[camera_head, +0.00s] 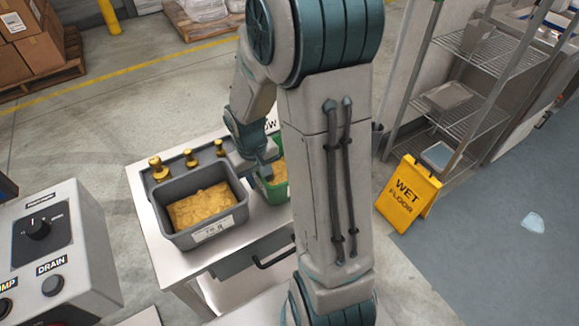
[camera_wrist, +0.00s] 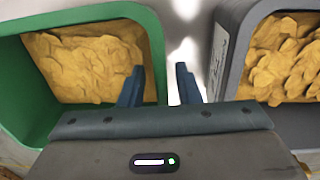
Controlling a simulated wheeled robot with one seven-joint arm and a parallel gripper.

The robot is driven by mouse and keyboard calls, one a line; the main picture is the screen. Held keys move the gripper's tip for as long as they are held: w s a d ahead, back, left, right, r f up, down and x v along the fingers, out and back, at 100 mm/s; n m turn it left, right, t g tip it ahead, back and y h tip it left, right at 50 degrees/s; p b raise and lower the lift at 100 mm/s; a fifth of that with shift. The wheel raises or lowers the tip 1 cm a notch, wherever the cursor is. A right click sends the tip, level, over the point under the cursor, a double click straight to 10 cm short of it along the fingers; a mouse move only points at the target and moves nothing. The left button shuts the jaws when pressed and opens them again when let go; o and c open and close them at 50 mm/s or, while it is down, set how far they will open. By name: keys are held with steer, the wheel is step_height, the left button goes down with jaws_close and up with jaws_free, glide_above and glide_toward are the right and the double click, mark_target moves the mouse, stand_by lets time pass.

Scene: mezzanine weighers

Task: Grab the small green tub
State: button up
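The small green tub (camera_head: 274,194) stands on the white table, partly hidden behind my arm in the head view. It holds yellow chip-like pieces. In the wrist view the green tub (camera_wrist: 152,40) fills the left side. My gripper (camera_wrist: 160,72) is open, with a clear gap between its two dark fingers. The left finger overlaps the tub's inside near its right wall; the right finger is outside, over the table. That wall lies between the fingers in the picture. Whether they reach below the rim, I cannot tell. In the head view my gripper (camera_head: 262,160) is mostly hidden.
A larger grey tub (camera_head: 183,239) of similar pieces stands just left of the green one; it shows at right in the wrist view (camera_wrist: 232,50). A yellow wet-floor sign (camera_head: 408,193) and wire shelving (camera_head: 470,100) are at right.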

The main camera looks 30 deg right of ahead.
steer(key=shift+f, duration=0.45)
jaws_close()
steer(key=shift+r, duration=0.2)
